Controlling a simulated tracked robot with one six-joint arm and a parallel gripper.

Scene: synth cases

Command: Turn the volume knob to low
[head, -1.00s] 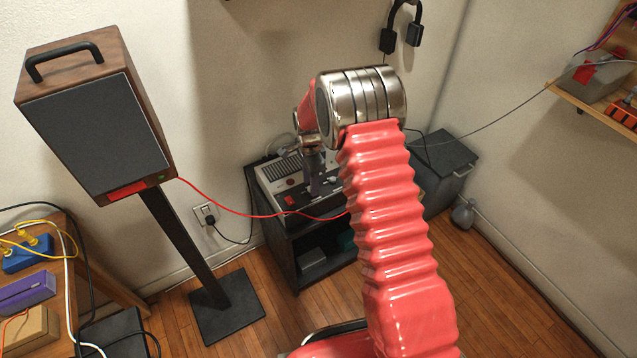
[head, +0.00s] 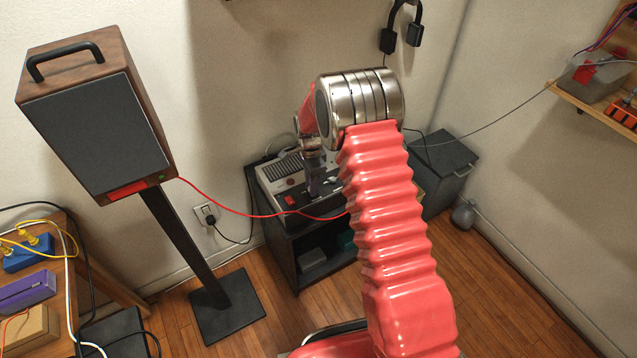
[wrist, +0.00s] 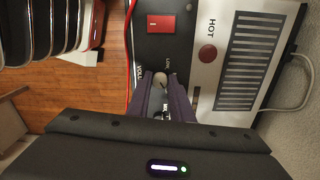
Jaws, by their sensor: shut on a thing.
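The volume knob (wrist: 160,80) is a small pale, rounded knob on the black part of the amplifier panel in the wrist view. My gripper (wrist: 163,88) has its two purple fingers shut on the knob, one on each side. White lettering stands around it, partly covered by the fingers, and I cannot read the knob's pointer. In the head view the amplifier (head: 280,172) sits on a dark cabinet (head: 285,240). My gripper (head: 316,185) reaches down to its front panel there, and the knob it grips is hidden.
A red switch (wrist: 161,24) and a grille marked HOT (wrist: 246,60) lie near the knob. A red cable (head: 235,211) runs from the speaker (head: 95,125) to the amplifier.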

